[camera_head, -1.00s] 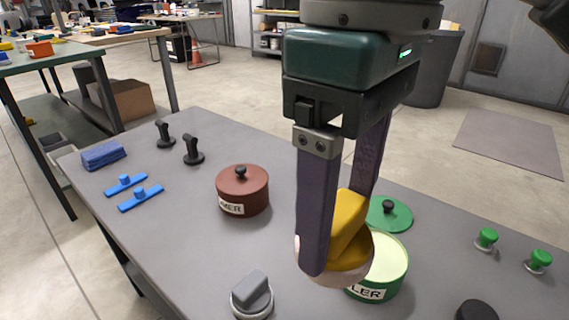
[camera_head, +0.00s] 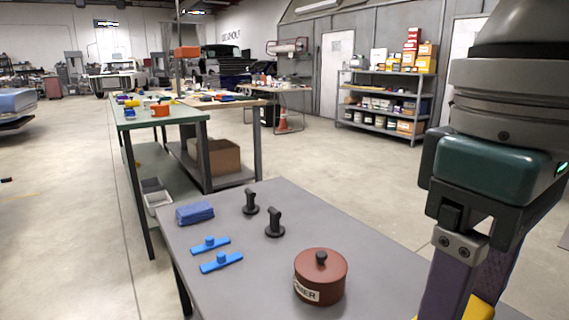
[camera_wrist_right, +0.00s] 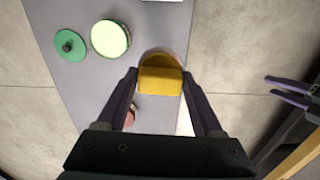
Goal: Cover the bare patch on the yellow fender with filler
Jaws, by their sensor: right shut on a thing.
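My right gripper (camera_wrist_right: 160,78) is shut on a yellow block-like tool (camera_wrist_right: 160,80) with a rounded brownish part at its far side. In the head view only a sliver of the yellow tool (camera_head: 480,308) shows at the bottom edge, beside the purple fingers. An open green tin (camera_wrist_right: 110,38) with pale contents stands on the grey table in the wrist view, its green lid (camera_wrist_right: 69,44) lying beside it. My left gripper (camera_wrist_right: 271,87) appears at the right of the wrist view, its fingers apart and empty. The yellow fender and its bare patch are not recognisable in either view.
The grey table (camera_head: 350,235) carries a lidded red-brown tin (camera_head: 320,280), two black knobbed tools (camera_head: 274,222), two blue spreaders (camera_head: 221,262) and a blue block (camera_head: 195,213). A green-topped bench (camera_head: 160,118) stands behind. Open floor (camera_head: 330,170) lies beyond the table.

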